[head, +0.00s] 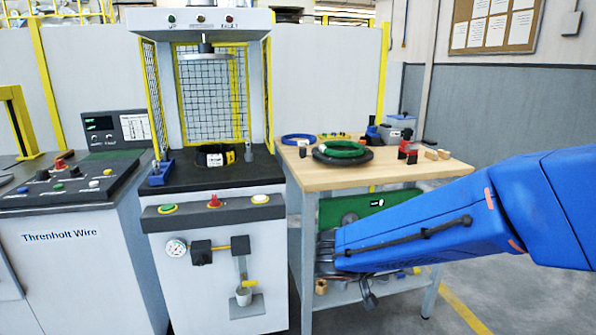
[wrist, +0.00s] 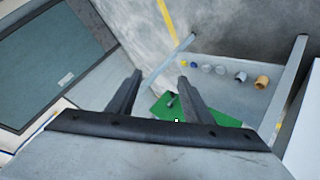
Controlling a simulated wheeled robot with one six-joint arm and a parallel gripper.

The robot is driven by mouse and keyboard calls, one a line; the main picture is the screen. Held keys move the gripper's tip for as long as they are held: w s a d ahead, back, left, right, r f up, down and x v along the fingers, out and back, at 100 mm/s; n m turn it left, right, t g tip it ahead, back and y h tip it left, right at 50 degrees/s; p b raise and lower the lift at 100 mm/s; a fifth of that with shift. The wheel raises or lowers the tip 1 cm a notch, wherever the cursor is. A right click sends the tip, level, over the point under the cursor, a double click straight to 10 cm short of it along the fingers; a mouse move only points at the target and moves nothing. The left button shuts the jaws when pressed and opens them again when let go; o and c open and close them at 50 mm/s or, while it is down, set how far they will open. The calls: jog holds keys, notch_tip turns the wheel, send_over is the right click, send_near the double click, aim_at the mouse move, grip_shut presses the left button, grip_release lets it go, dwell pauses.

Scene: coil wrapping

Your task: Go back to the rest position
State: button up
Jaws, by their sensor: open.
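My gripper (head: 328,258) is at the left end of my blue arm, low in front of the wooden workbench (head: 452,167), below the level of its top. In the wrist view the two dark fingers of my gripper (wrist: 159,82) stand apart with nothing between them. In the head view my arm hides part of the bench's lower shelf, and the fingers are hard to make out there.
A green coil (head: 342,149) lies on a black disc on the bench. A press (head: 205,170) stands left of it, and a control console (head: 65,185) further left. Several small fittings line the lower shelf (wrist: 222,92) near a green panel (wrist: 165,108). Floor at right is clear.

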jog(key=s+d+g+y, duration=0.3)
jog(key=s+d, duration=0.4)
jog(key=s, duration=0.4)
jog(key=s+a+r+n+t+y, duration=0.1)
jog(key=s+a+n+y, duration=0.1)
jog(key=s+y, duration=0.4)
jog(key=shift+s+r+t, duration=0.4)
jog(key=shift+s, duration=2.2)
jog(key=shift+a, duration=0.1)
